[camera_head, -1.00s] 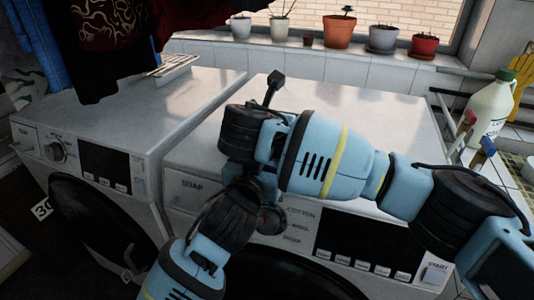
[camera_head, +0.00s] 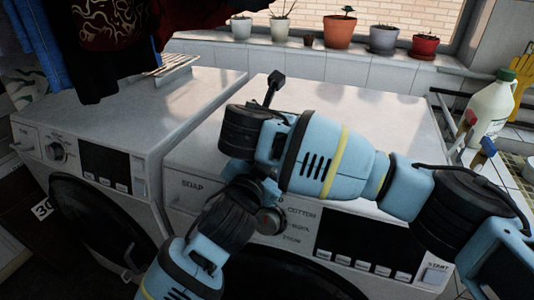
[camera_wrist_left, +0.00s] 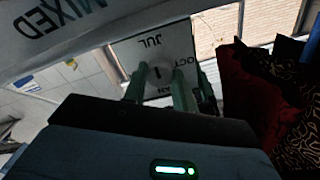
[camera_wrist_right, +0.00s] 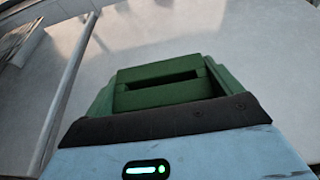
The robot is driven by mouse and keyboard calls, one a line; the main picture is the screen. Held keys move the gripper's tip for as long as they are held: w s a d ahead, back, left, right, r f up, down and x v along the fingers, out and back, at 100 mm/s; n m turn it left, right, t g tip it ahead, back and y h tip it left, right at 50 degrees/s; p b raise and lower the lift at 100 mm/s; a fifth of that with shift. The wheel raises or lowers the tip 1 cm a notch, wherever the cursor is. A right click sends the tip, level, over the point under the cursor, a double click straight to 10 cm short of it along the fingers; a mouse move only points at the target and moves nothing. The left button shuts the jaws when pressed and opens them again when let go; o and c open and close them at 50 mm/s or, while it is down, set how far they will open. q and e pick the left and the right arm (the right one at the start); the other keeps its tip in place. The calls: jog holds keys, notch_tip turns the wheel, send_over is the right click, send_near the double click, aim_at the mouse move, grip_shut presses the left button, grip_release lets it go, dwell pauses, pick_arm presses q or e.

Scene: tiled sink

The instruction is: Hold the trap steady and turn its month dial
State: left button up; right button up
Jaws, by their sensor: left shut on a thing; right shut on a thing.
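In the left wrist view the trap shows as a pale panel (camera_wrist_left: 171,42) lettered JUL and OCT, with a small dark dial mark (camera_wrist_left: 157,72) between my finger ends. My left gripper (camera_wrist_left: 158,86) has its green fingers on either side of the dial, shut on it. In the right wrist view my right gripper (camera_wrist_right: 165,88) is shut with a green slotted block between its fingers; I cannot tell how much of this is trap. In the head view my wrists meet over the front of the right-hand washer, and hide the trap and both sets of fingertips.
The right-hand washer (camera_head: 370,125) lies under my arms, its round knob (camera_head: 268,222) close to my left wrist. Another washer (camera_head: 110,115) stands at left, with hanging clothes (camera_head: 105,35) above. A milk-white bottle (camera_head: 490,112) stands at right. Flower pots (camera_head: 338,30) line the sill.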

pick_arm(q)
jog(key=o, duration=1)
jog(key=v, duration=1.2)
pick_arm(e)
jog(key=o, duration=0.8)
jog(key=shift+c, duration=0.2)
jog(key=v, duration=1.2)
